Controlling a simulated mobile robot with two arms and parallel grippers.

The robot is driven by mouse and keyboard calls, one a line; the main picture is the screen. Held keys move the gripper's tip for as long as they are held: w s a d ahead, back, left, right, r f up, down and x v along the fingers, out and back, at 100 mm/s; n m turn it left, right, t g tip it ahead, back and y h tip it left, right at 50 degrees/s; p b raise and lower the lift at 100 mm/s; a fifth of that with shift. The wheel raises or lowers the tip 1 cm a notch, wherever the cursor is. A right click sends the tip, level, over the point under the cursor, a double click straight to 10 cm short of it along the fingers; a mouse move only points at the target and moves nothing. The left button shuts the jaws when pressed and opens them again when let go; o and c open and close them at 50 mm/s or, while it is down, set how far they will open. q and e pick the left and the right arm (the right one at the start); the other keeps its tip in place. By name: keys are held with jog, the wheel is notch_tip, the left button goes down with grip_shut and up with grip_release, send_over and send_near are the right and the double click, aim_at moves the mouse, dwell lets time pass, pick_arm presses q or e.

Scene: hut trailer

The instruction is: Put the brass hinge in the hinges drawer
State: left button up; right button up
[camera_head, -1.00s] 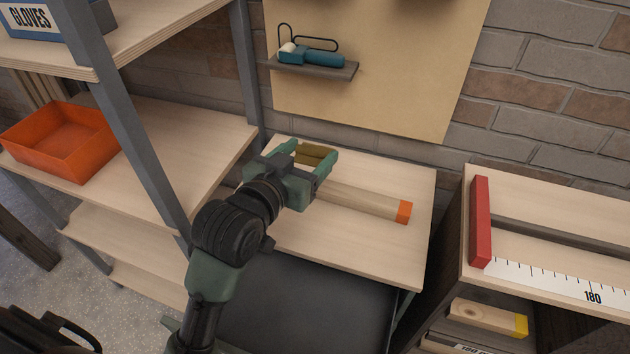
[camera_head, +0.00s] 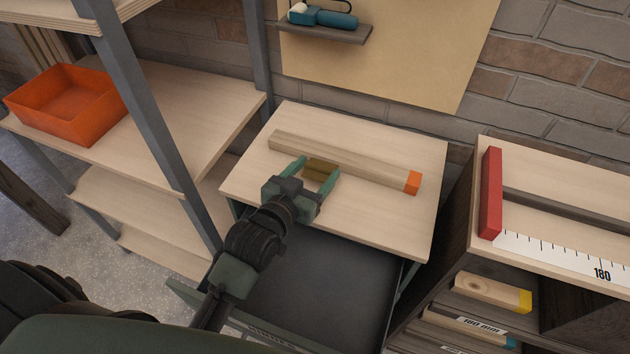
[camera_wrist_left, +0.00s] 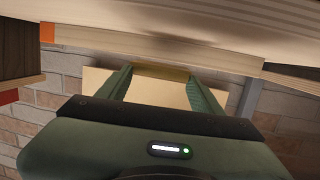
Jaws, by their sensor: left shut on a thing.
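The brass hinge (camera_head: 320,169) is a small dull golden piece between the fingertips of my left gripper (camera_head: 316,174), which is shut on it. It also shows between the fingers in the left wrist view (camera_wrist_left: 162,71). The gripper is over the front part of the pale cabinet top, in front of a wooden bar. Below the cabinet top, a dark drawer (camera_head: 325,295) is pulled open and looks empty where visible. Its front carries a partly hidden label at the bottom of the head view. My arm covers part of its left side. My right gripper is out of view.
A wooden bar with an orange end (camera_head: 345,163) lies across the cabinet top (camera_head: 400,232). A grey shelf post (camera_head: 150,125) and an orange bin (camera_head: 65,103) are on the left. A bench with a red stop (camera_head: 491,193) and a ruler stands on the right.

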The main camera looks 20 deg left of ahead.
aim_at(315, 189)
pick_arm(q)
jog(key=shift+f, duration=1.7)
jog(key=shift+f, duration=0.1)
jog(key=o, duration=1.5)
